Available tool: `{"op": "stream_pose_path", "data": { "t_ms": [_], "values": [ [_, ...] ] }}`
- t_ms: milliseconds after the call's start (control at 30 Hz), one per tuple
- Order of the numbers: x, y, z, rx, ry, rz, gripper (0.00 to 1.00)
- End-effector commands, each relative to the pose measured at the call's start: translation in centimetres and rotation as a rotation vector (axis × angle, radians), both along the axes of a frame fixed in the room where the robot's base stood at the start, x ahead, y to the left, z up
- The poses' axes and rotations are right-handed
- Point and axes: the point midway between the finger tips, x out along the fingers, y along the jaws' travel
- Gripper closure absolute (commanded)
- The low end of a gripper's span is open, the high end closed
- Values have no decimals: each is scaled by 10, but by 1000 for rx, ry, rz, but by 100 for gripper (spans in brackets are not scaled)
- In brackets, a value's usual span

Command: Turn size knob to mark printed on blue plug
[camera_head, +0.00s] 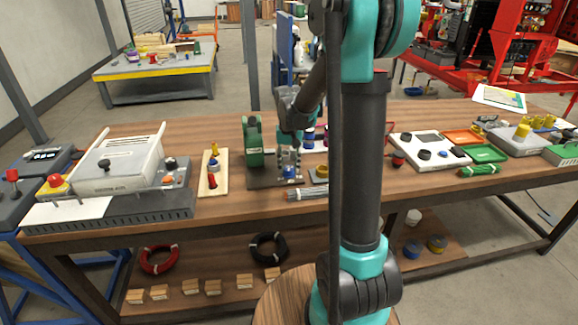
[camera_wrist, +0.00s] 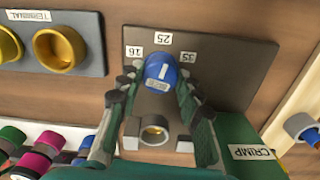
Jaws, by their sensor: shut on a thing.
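The blue size knob (camera_wrist: 158,72) sits on a brown plate (camera_wrist: 222,62) with printed marks 16, 25 and 35 around it. Its white line runs nearly straight up in the wrist view, roughly toward the 25 label (camera_wrist: 163,38). My gripper (camera_wrist: 161,76) is shut on the knob, one finger on each side. In the head view my gripper (camera_head: 289,168) is low over the plate beside the green crimp tool (camera_head: 254,140).
A metal socket (camera_wrist: 154,131) is just below the knob, with a green CRIMP body (camera_wrist: 258,152) beside it. A TERMINAL block (camera_wrist: 52,42) is at left. Several coloured plugs (camera_wrist: 45,143) lie lower left. A cable bundle (camera_head: 307,193) lies in front of the plate.

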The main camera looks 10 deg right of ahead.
Motion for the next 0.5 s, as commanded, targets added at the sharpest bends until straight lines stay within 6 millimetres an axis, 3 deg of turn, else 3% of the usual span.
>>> {"op": "stream_pose_path", "data": {
  "t_ms": [500],
  "values": [
    [0, 0, 0, 0, -1, 234, 94]
  ]
}}
